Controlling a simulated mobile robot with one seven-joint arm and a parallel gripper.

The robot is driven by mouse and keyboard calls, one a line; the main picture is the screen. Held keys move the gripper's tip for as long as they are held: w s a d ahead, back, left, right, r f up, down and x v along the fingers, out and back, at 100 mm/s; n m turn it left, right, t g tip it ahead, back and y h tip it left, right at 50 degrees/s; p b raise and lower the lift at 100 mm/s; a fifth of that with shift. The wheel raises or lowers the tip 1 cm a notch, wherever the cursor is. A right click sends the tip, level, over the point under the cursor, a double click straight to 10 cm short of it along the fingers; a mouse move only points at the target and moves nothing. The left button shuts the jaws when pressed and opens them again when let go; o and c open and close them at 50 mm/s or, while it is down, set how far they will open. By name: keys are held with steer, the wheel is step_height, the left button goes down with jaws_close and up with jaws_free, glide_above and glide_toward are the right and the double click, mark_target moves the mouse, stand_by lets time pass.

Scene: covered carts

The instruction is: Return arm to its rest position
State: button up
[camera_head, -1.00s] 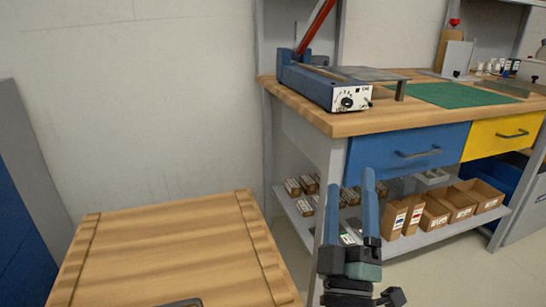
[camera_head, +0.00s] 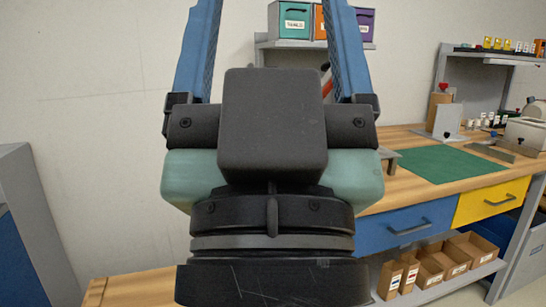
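My gripper (camera_head: 275,40) is raised close in front of the head camera, with its two blue fingers pointing up. The dark wrist and pale green gripper body fill the middle of the view. They hide most of the wooden-topped cart (camera_head: 130,290) and the left part of the workbench.
A workbench (camera_head: 410,190) with a green mat (camera_head: 450,165), a blue drawer (camera_head: 405,222) and a yellow drawer (camera_head: 490,202) stands at right. Cardboard boxes (camera_head: 435,265) sit on its lower shelf. A grey-blue cabinet (camera_head: 30,225) stands at far left. Bare wall lies between.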

step_height(320, 180, up, 26)
steer(key=p, duration=2.3)
steer(key=shift+f, duration=0.15)
